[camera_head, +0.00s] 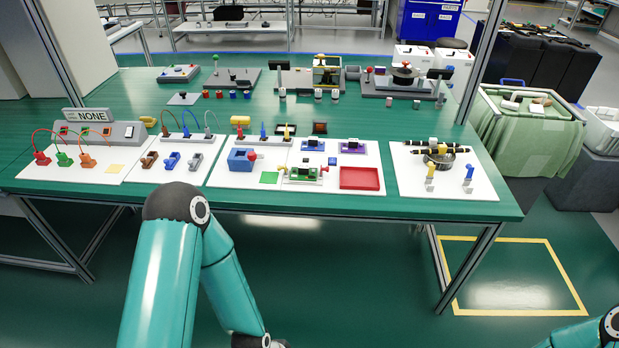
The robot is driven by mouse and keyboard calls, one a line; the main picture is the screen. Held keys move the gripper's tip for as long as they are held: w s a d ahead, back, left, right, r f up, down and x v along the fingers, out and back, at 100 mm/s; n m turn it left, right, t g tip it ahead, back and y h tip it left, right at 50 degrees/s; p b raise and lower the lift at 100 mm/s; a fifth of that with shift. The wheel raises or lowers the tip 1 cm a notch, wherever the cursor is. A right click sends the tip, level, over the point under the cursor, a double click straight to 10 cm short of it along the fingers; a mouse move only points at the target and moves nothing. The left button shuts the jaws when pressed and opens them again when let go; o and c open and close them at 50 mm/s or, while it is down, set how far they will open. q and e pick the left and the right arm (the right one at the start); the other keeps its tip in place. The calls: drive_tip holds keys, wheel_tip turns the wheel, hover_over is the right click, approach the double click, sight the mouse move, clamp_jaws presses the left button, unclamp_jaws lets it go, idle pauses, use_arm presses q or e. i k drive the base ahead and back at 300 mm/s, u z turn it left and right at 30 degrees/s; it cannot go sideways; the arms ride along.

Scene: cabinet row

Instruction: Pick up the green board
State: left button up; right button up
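A small green board (304,173) with parts on it sits in a holder with red and yellow ends, on the white panel in the middle of the table.
The green table (405,121) carries several white panels. A blue box (242,159) stands left of the board. Small blue and purple units (353,146) sit behind it. Open floor lies in front.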

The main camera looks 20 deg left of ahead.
sight(303, 173)
drive_tip(key=u, duration=0.1)
drive_tip(key=i, duration=0.9)
drive_tip(key=z, duration=0.05)
